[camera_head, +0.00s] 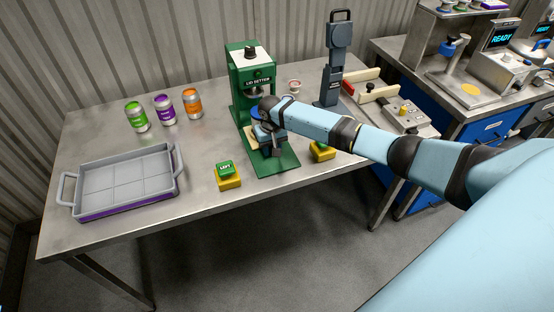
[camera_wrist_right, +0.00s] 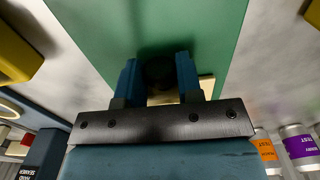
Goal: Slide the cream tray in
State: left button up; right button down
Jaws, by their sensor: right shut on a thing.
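The green lid setter press (camera_head: 250,85) stands at the back middle of the table, with its green base plate reaching toward the front edge. The cream tray (camera_head: 252,131) lies on that base under the press head, mostly hidden by my right arm. My right gripper (camera_head: 275,150) is over the base, just in front of the press. In the right wrist view, its fingers (camera_wrist_right: 158,75) are shut on a dark round knob (camera_wrist_right: 160,72), with a cream edge of the tray (camera_wrist_right: 206,88) showing beside it. My left gripper is not in view.
Yellow button blocks stand on both sides of the base, the left one (camera_head: 228,178) with a green top. A grey crate (camera_head: 118,212) is at the left, with green, purple and orange cans (camera_head: 165,110) behind it. A dark upright device (camera_head: 333,70) stands right of the press.

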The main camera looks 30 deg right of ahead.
jog(key=w, duration=0.2)
jog(key=w+d+b, duration=0.1)
jog(key=shift+w, duration=0.65)
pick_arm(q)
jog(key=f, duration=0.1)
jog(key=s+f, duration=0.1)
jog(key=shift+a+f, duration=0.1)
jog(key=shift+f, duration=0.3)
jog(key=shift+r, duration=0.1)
pick_arm(e)
jog(key=shift+s, duration=0.1)
jog(key=c, duration=0.8)
grip_release()
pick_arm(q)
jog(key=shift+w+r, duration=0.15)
pick_arm(e)
notch_tip(320, 180, up, 14)
jog(key=shift+f, duration=0.1)
